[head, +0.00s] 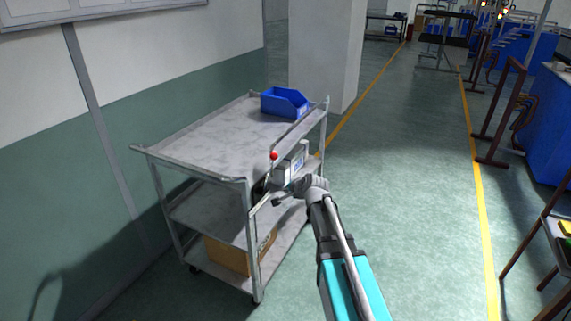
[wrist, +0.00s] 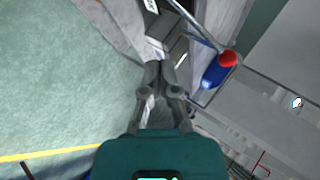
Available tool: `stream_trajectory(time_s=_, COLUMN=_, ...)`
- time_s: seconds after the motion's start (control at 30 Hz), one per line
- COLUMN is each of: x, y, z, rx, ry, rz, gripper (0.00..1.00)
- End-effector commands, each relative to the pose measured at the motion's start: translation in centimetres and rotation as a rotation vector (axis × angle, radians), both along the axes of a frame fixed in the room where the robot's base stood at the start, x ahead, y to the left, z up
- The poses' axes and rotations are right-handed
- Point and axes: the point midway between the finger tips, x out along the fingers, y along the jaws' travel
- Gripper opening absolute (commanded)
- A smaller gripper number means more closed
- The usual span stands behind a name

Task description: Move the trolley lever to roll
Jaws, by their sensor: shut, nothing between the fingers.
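The grey metal trolley (head: 205,142) stands beside the wall, with several shelves. Its lever has a red knob (head: 274,155) standing up at the near right side, next to a grey box with a label (head: 297,158). In the wrist view the red knob (wrist: 228,58) is at upper right, on a thin grey rod (wrist: 197,27). My gripper (head: 278,198) is just below the knob, beside the trolley's right side. In the wrist view my gripper (wrist: 160,66) is shut and empty, with the knob to the right of its fingertips and apart from them. The lever's base is partly hidden.
A blue bin (head: 284,101) sits on the top shelf; it also shows in the wrist view (wrist: 212,74). A cardboard box (head: 228,255) lies on the bottom shelf. A white pillar (head: 322,50) stands behind the trolley. The green floor (head: 415,190) to the right is clear.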

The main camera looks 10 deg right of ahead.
Motion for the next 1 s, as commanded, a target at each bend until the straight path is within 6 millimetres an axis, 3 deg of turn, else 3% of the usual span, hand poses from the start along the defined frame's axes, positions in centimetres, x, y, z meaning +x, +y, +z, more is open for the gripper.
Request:
stream_trajectory(time_s=0.03, x=2.4, y=-0.8, z=0.1, rx=0.077, ry=-0.043, rz=-0.071, gripper=0.0)
stream_trajectory(time_s=0.1, x=4.6, y=-1.9, z=1.0, rx=0.184, ry=-0.097, rz=-0.164, gripper=0.0)
stream_trajectory(time_s=0.3, x=8.4, y=-4.4, z=2.9, rx=0.414, ry=-0.206, rz=-0.347, gripper=0.0)
stream_trajectory(time_s=0.5, x=9.4, y=-5.6, z=3.7, rx=0.498, ry=-0.245, rz=-0.413, gripper=0.0)
stream_trajectory(time_s=1.0, x=9.8, y=-5.4, z=3.6, rx=0.5, ry=-0.245, rz=-0.412, gripper=0.0)
